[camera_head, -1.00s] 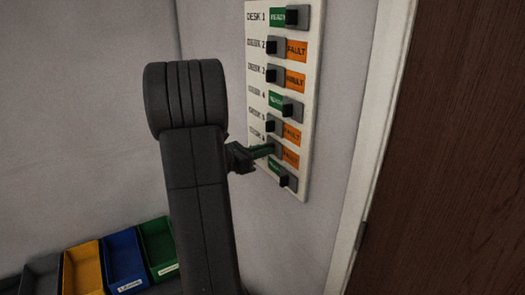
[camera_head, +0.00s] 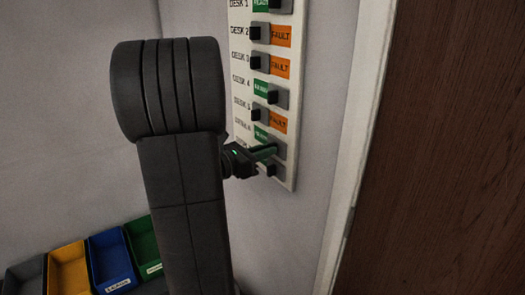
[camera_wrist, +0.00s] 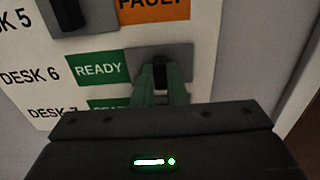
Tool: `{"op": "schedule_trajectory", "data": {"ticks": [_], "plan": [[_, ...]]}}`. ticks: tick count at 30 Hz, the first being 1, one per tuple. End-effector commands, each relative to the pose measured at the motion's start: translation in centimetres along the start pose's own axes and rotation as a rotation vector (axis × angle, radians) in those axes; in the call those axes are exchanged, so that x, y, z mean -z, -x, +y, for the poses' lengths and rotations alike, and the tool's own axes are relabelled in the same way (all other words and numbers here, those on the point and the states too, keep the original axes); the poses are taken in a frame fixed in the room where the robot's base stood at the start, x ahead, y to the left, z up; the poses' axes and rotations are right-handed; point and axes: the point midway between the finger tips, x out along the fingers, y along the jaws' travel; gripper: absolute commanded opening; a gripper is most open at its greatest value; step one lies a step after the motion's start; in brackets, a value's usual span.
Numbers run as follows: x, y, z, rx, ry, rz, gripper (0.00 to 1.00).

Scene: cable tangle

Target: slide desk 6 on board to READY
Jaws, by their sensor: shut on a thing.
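The white board (camera_head: 297,90) hangs on the wall with a column of desk sliders. In the wrist view the DESK 6 row shows its green READY label (camera_wrist: 98,69), uncovered at the left. The grey desk 6 slider (camera_wrist: 185,58) sits at the right end of its row and covers the orange side. My gripper (camera_wrist: 163,92) is shut on the dark knob of that slider with its green fingers. The gripper also shows in the head view (camera_head: 266,152), at the lower part of the board. The fingers partly hide the knob.
The desk 5 slider (camera_wrist: 68,14) is just above, at the left, with FAULT showing. The desk 7 row, directly below, is partly hidden by my gripper. A brown door (camera_head: 450,150) is to the right. Coloured bins (camera_head: 110,262) stand at the lower left.

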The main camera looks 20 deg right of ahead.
Motion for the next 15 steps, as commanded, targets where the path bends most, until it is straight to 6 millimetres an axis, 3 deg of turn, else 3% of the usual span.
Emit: {"op": "schedule_trajectory", "data": {"ticks": [1, 4, 15], "plan": [[0.08, -0.04, -0.21, 0.006, 0.002, 0.001, 0.14], [0.08, -0.04, -0.19, 0.006, 0.002, 0.001, 0.33], [0.08, 0.30, -0.05, 0.002, 0.001, 0.001, 0.35]]}}
